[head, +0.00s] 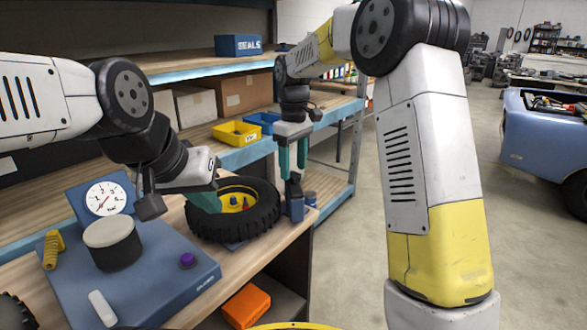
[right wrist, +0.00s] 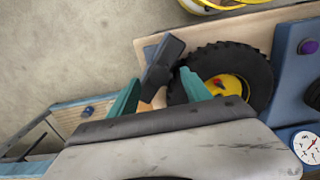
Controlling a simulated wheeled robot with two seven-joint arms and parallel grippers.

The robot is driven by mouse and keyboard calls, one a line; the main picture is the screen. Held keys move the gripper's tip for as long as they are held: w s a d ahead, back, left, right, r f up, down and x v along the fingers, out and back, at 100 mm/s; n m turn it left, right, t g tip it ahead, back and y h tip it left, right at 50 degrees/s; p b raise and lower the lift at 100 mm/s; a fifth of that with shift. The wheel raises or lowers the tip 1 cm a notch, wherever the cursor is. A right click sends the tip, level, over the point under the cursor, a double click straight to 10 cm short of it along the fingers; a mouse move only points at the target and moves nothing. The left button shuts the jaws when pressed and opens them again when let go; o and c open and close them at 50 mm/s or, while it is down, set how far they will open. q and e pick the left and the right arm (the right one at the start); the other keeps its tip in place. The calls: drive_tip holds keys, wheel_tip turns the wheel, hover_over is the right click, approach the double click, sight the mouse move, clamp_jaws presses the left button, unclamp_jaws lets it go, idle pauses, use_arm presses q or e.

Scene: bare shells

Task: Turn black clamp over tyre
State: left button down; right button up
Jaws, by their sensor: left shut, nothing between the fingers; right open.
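The black tyre (head: 262,215) with a yellow hub (head: 232,200) lies flat on the wooden bench. The clamp, a dark grey bar (right wrist: 162,63), stands beside the tyre's edge on a blue post (head: 297,207); in the right wrist view it lies alongside the tyre (right wrist: 255,65), not across the hub. My right gripper (head: 293,176) points down over the clamp. Its teal fingers are open, one on each side of the bar (right wrist: 158,92); contact cannot be told. My left gripper (head: 210,203) is shut and empty at the tyre's left side, its tips partly hidden.
A blue gauge unit (head: 170,283) with a dial (head: 104,198), a grey-topped cylinder (head: 112,243) and a purple knob (head: 187,260) stands left of the tyre. Shelves with yellow (head: 236,133) and blue bins stand behind. An orange box (head: 246,305) sits below the bench.

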drive_tip(key=shift+f, duration=0.7)
clamp_jaws()
